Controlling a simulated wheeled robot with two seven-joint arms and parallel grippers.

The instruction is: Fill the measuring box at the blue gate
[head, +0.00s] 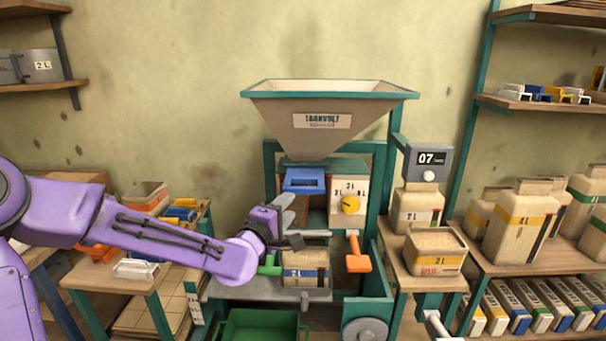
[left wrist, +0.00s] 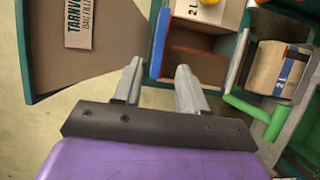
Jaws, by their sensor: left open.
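The blue gate (head: 305,180) sits under the hopper (head: 322,120); its blue edge also shows in the left wrist view (left wrist: 160,42). A tan box with a blue band and a "2 L" mark (head: 305,270) stands on the grey shelf below; it also shows in the left wrist view (left wrist: 278,68). I take it as the measuring box; its fill cannot be told. My left gripper (head: 287,213) is open and empty, above this box and below the gate. In the left wrist view its fingers (left wrist: 160,66) are apart near the machine's front opening. My right gripper is out of view.
A green handle (head: 268,266) is left of the box and an orange handle (head: 358,254) right of it. A yellow dial (head: 350,204) is on the panel. A display (head: 430,160) reads 07. An orange-banded box (head: 435,251) stands at right. A green bin (head: 258,328) sits below.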

